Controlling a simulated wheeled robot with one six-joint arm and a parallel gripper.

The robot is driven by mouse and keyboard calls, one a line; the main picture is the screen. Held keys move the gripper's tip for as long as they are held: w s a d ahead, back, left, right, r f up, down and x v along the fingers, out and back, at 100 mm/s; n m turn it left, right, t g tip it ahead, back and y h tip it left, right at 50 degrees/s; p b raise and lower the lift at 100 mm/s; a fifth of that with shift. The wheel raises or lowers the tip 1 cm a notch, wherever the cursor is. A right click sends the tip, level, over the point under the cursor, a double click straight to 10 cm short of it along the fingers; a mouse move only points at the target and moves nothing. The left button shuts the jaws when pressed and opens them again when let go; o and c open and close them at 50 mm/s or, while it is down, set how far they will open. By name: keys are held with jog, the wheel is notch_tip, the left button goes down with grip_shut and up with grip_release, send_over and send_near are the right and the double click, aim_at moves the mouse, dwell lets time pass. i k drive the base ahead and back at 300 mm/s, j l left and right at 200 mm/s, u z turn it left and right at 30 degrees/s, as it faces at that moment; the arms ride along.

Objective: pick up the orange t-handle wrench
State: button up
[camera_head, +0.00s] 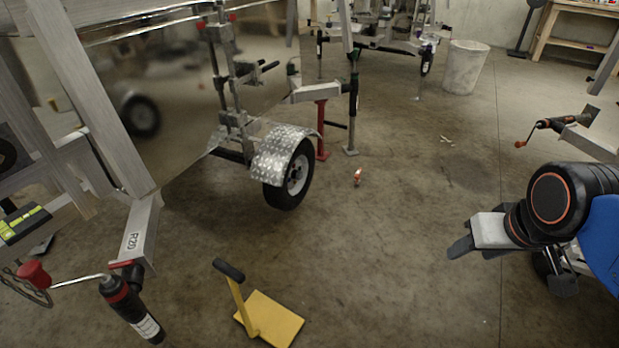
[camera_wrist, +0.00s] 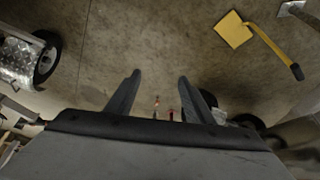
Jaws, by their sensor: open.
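A small orange-red item (camera_head: 357,177) with a pale part lies on the concrete floor, right of the trailer wheel in the head view. It is too small to tell for certain that it is the t-handle wrench. My gripper (camera_head: 460,248) is in the air at the right, well apart from it. In the wrist view my gripper (camera_wrist: 160,77) is open and empty, its two dark fingers spread. A tiny orange item (camera_wrist: 156,102) shows beyond the gap between them. I cannot tell whether it is the same item.
A trailer wheel (camera_head: 291,176) under a checker-plate fender stands left of centre. A yellow stand (camera_head: 270,320) with a black-gripped handle is at the front; it also shows in the wrist view (camera_wrist: 233,30). A red-knobbed crank (camera_head: 70,281) juts in at lower left. The middle floor is clear.

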aim_at(357, 177)
jog(key=i+z, duration=0.25)
jog(key=z, duration=0.25)
jog(key=i+l, duration=0.1)
jog(key=i, duration=6.5)
jog(key=i+u, duration=0.2)
jog(key=u, duration=0.2)
jog(key=i+u, duration=0.2)
jog(key=u, duration=0.25)
jog(key=i+l+u, duration=0.1)
jog(key=u, duration=2.15)
jog(key=i+l, duration=0.05)
jog(key=l, duration=0.05)
